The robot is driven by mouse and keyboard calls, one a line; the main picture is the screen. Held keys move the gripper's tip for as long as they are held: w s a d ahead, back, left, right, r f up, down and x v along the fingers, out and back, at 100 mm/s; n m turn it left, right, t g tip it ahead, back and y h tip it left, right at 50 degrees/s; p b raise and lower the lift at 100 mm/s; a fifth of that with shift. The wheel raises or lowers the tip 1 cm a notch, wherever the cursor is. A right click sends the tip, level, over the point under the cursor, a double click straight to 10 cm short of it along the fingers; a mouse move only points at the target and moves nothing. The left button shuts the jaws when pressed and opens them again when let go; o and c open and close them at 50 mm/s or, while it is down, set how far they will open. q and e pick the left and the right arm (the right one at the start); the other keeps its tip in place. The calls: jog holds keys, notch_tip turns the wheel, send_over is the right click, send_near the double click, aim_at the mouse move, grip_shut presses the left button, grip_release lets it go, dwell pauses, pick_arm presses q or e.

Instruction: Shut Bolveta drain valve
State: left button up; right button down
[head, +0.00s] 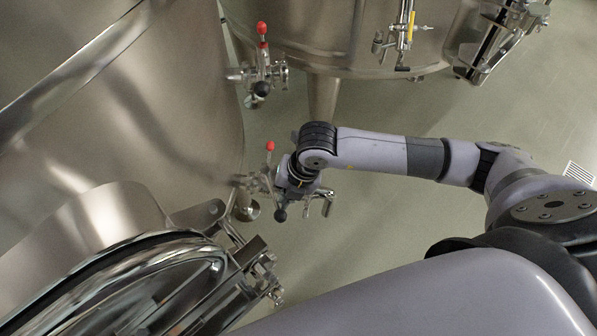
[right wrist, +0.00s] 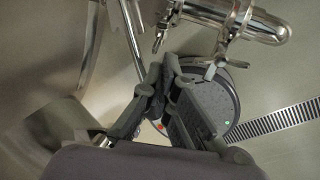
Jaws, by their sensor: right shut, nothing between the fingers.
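Two valves with red-knobbed levers sit on the side of the big steel vat (head: 120,100) at the left. The upper valve (head: 262,72) stands clear of my arm. The lower valve (head: 268,180) is partly hidden by my right gripper (head: 293,184), which is right beside it in the head view; I cannot tell whether they touch. I see no readable name on either valve. In the right wrist view the right gripper's fingers (right wrist: 163,76) are together and empty. A steel fitting (right wrist: 252,18) shows beyond them at the top. My left gripper is not in view.
A second vat (head: 330,35) with a tapered leg stands at the top. An open round hatch (head: 150,285) with clamps fills the lower left. A floor grate (head: 578,173) lies at the right. The floor between is clear.

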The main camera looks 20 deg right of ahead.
jog(key=shift+a, duration=0.15)
jog(key=shift+s+a, duration=0.1)
jog(key=shift+a, duration=0.9)
jog(key=shift+a, duration=0.15)
jog(key=shift+w+a, duration=0.2)
jog(key=shift+a, duration=0.7)
jog(key=p+v, duration=0.5)
jog(key=v, duration=0.3)
jog(key=shift+s+d, duration=0.25)
jog(key=shift+d, duration=0.15)
